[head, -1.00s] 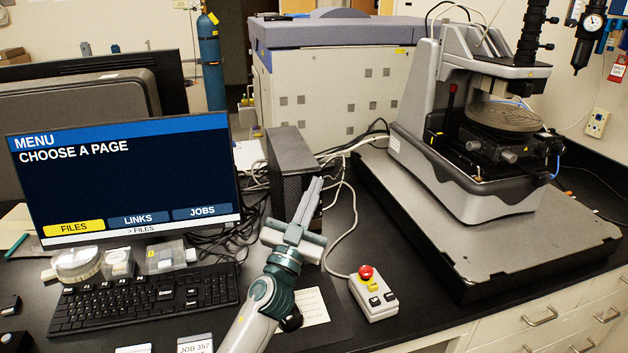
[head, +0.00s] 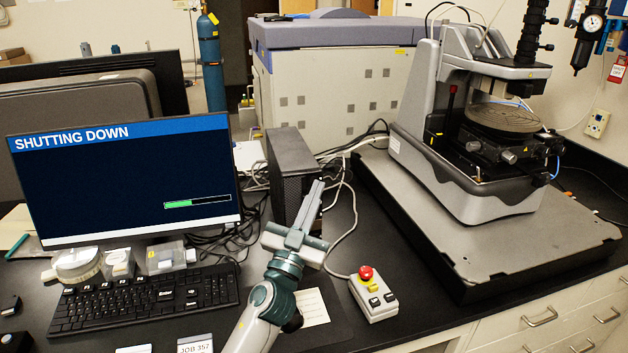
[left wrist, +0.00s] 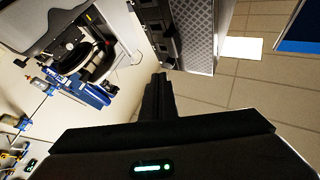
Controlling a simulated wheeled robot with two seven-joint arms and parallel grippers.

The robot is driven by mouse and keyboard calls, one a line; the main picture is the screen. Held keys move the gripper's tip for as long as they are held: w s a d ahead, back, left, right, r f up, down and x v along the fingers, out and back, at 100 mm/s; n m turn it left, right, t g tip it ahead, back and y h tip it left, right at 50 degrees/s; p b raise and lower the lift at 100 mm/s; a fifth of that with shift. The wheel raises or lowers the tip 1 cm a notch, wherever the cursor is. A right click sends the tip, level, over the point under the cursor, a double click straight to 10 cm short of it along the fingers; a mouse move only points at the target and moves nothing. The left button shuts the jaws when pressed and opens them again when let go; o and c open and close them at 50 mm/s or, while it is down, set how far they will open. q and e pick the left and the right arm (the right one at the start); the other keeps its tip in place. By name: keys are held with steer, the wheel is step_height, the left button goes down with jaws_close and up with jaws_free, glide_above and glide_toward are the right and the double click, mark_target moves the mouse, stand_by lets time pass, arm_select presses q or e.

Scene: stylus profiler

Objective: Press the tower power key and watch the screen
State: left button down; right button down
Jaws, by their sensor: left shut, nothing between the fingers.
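The screen (head: 120,185) at the left of the head view reads "SHUTTING DOWN" on dark blue, with a part-filled green bar at its lower right. The dark computer tower (head: 291,163) stands just right of it. Its mesh front also shows in the left wrist view (left wrist: 192,28). My left gripper (head: 314,190) is shut and empty, its fingertips in front of the tower's right side in the head view. Its fingers also show in the left wrist view (left wrist: 158,95). I cannot tell whether the tips touch the tower. The power key cannot be made out. My right gripper is not in view.
A keyboard (head: 145,298) lies below the screen, with small containers (head: 78,263) behind it. A control box (head: 374,297) with a red button sits right of my left arm. The profiler (head: 470,150) stands on a grey slab (head: 420,225) at the right. Cables run behind the tower.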

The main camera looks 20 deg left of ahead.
arm_select(q)
steer(key=shift+s, duration=0.1)
stand_by(0.3)
steer(key=s+d, duration=0.1)
steer(key=s, duration=0.1)
steer(key=s+d, duration=0.2)
stand_by(0.5)
steer(key=shift+f, duration=0.1)
stand_by(0.6)
